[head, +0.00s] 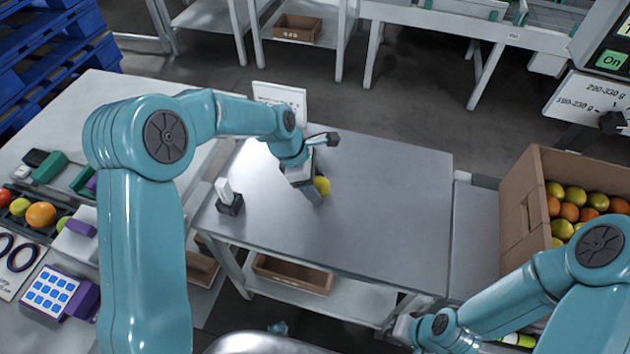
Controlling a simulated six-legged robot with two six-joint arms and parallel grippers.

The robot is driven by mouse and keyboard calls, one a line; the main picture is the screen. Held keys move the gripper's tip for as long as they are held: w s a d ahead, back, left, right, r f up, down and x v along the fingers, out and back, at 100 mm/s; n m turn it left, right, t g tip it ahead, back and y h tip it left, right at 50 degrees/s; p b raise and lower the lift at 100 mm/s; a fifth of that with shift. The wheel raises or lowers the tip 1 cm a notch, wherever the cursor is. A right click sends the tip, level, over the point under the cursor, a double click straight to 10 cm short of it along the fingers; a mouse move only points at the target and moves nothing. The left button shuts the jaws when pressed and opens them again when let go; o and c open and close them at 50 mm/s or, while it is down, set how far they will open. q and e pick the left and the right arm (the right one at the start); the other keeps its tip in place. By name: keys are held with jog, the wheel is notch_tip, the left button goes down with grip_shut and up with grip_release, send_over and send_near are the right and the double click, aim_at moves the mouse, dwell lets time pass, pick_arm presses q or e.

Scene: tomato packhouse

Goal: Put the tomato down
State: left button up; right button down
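A yellow tomato (322,186) shows at the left gripper, over the grey steel table (390,210). My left gripper (313,190) points down at the table, and its near finger partly covers the tomato. The far finger is hidden, so I cannot tell whether the fingers grip the tomato. I also cannot tell whether the tomato touches the tabletop. My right gripper (402,330) is low at the table's front right, away from the tomato. Its fingers are too small to read.
A small white card in a dark holder (229,200) stands at the table's left. A white sign (280,97) stands at the back edge. A cardboard box (522,215) of tomatoes is on the right. The table's middle and right are clear.

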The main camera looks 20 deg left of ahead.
pick_arm(q)
jog(key=shift+o, duration=1.2)
jog(key=shift+r, duration=0.1)
jog(key=shift+r, duration=0.25)
jog(key=shift+o, duration=0.4)
jog(key=p+v, duration=0.1)
jog(key=v, duration=1)
jog(key=shift+r+p, duration=0.3)
jog(key=shift+p, duration=0.1)
jog(key=shift+s+a+g, duration=0.25)
jog(key=shift+s+g, duration=0.05)
